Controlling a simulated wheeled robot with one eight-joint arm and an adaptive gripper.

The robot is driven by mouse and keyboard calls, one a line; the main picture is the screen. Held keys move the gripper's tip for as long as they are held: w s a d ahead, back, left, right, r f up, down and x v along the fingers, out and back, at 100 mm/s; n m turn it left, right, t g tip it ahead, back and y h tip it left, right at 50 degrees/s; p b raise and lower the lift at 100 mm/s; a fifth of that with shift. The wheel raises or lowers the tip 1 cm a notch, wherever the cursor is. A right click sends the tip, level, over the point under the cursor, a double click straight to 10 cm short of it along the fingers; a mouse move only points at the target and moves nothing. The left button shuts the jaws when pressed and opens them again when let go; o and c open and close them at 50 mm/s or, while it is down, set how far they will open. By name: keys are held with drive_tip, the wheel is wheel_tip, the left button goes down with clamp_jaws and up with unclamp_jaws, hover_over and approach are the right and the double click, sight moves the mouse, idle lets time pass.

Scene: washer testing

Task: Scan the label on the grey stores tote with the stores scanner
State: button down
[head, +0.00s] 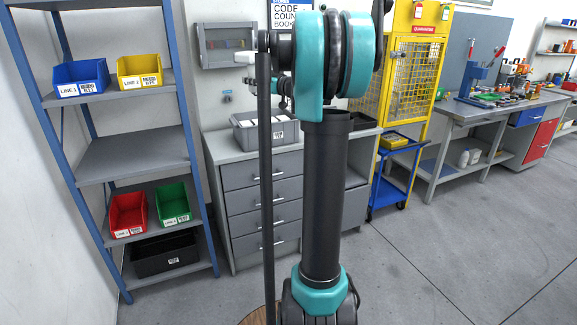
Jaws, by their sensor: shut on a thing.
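The grey stores tote (251,136) stands on top of the grey drawer cabinet, left of my arm. A small white label (279,134) with dark print is on its front, and pale contents show inside. My gripper (252,80) is small in the picture, above the tote and partly hidden behind my own arm links. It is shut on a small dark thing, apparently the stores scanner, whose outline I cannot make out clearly. The gripper is apart from the tote.
A blue-framed shelf (135,153) with coloured bins stands at the left. A grey wall panel (226,45) hangs behind the cabinet (262,172). A blue cart (386,190), a yellow cage (422,50) and a workbench (457,112) stand to the right. The right-hand floor is clear.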

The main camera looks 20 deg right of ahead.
drive_tip(key=w+d+f+m+h, duration=0.1)
drive_tip(key=w+d+f, duration=0.15)
drive_tip(key=f, duration=0.45)
drive_tip(key=w+d+f+m+t+h, duration=0.1)
drive_tip(key=d+f, duration=0.3)
drive_tip(key=f, duration=0.2)
drive_tip(key=w+d+f+h, duration=0.1)
drive_tip(key=d+f+h, duration=0.15)
drive_tip(key=f, duration=0.45)
drive_tip(key=s+d+f+m+t+h, duration=0.15)
drive_tip(key=d+f, duration=0.25)
drive_tip(key=f, duration=0.6)
drive_tip(key=s+d+f+m+g+h, duration=0.1)
drive_tip(key=s+d+f+m+h, duration=0.15)
drive_tip(key=f, duration=0.65)
drive_tip(key=w+n, duration=0.1)
drive_tip(key=w, duration=0.6)
drive_tip(key=shift+w+d+y, duration=0.25)
drive_tip(key=shift+y, duration=0.2)
drive_tip(key=shift+s+f+t, duration=0.1)
drive_tip(key=shift+t, duration=0.15)
drive_tip(key=s, duration=0.6)
drive_tip(key=shift+s, duration=0.4)
